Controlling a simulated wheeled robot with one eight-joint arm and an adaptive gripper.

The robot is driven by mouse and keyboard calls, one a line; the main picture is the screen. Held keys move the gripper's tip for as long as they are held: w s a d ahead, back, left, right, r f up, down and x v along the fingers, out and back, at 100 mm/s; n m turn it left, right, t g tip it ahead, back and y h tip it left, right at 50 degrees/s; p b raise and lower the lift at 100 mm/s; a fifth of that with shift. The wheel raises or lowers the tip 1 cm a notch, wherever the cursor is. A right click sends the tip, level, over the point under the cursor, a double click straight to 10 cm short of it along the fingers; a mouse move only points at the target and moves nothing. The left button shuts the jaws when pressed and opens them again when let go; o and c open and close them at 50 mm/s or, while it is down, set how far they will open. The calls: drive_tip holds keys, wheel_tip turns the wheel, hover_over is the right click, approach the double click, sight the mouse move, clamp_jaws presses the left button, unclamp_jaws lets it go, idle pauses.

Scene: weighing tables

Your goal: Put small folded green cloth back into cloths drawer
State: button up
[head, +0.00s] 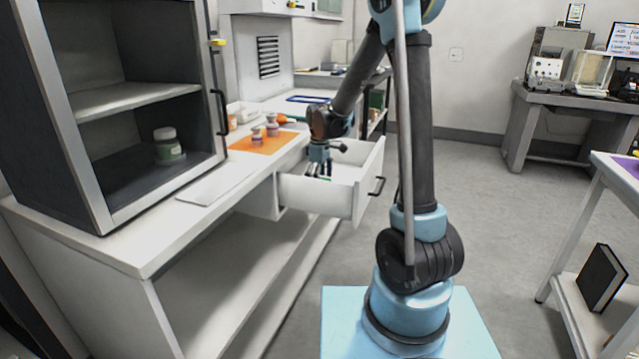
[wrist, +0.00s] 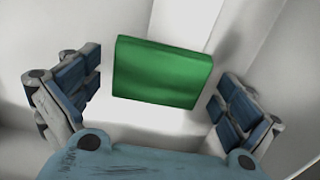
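The small folded green cloth (wrist: 162,72) is in the middle of the wrist view, between the two spread fingers of my gripper (wrist: 155,100). A clear gap shows between the cloth and each finger. White drawer surfaces surround the cloth. In the head view the cloths drawer (head: 312,196) is pulled open from the bench, and my gripper (head: 318,172) points down into it. A little green shows by the fingertips there, mostly hidden. I cannot tell whether the cloth rests on the drawer floor.
An orange mat (head: 262,142) with small bottles lies on the bench (head: 222,188). An open cabinet (head: 130,104) holding a jar (head: 167,146) stands at left. The drawer handle (head: 377,186) juts over clear floor. A side table with a black book (head: 601,277) below is at right.

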wheel_tip(320, 180, up, 13)
drive_tip(key=s+d+r+m, duration=0.2)
drive_tip(key=s+d+m, duration=0.1)
drive_tip(key=s+d, duration=0.45)
drive_tip(key=s+d+f+m, duration=0.3)
drive_tip(key=s+d, duration=0.1)
drive_tip(key=s, duration=0.4)
drive_tip(key=s+d+f+m+t, duration=0.1)
drive_tip(key=s+d+f+m, duration=0.3)
drive_tip(key=s, duration=0.4)
drive_tip(key=s+d+f+m+t, duration=0.1)
drive_tip(key=s+d+f+m, duration=0.2)
drive_tip(key=s, duration=0.5)
drive_tip(key=d+f, duration=0.1)
drive_tip(key=d, duration=0.1)
drive_tip(key=shift+d+m, duration=0.35)
drive_tip(key=shift+m, duration=0.05)
drive_tip(key=shift+s, duration=0.1)
